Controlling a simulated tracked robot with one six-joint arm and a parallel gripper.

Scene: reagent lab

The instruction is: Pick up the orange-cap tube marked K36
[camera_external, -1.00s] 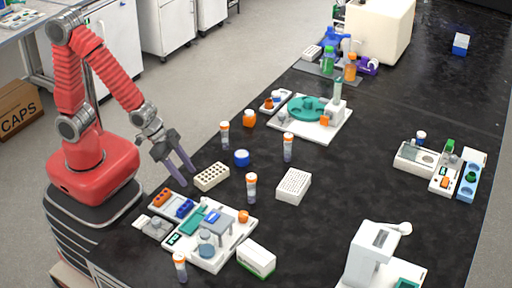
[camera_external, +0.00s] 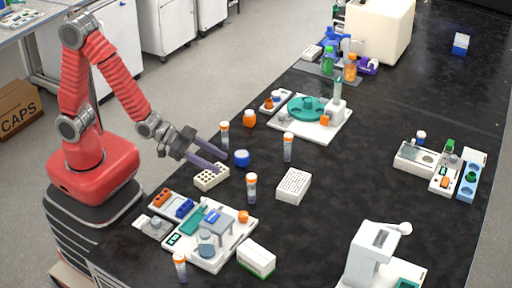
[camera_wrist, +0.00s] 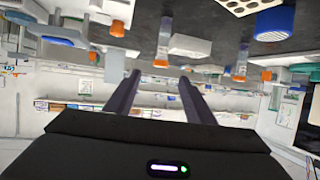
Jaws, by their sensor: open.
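Several clear tubes with orange caps stand upright on the black bench: one at the back left (camera_external: 224,136), one right of it (camera_external: 288,147), one in the middle (camera_external: 251,188) and one at the front (camera_external: 180,266). Their markings are too small to read, so I cannot tell which is K36. My gripper (camera_external: 225,163) is open and empty, its fingers pointing right above the small tube rack (camera_external: 209,179), short of the tubes. In the upside-down wrist view, one orange-cap tube (camera_wrist: 163,42) appears between the fingers in the picture, farther off; another (camera_wrist: 240,62) is to the right.
A blue round cap (camera_external: 241,158) lies just past my fingertips. A white rack (camera_external: 293,187) stands right of the middle tube. A tray with devices (camera_external: 215,250) is at the front, and a teal rotor device (camera_external: 306,110) at the back.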

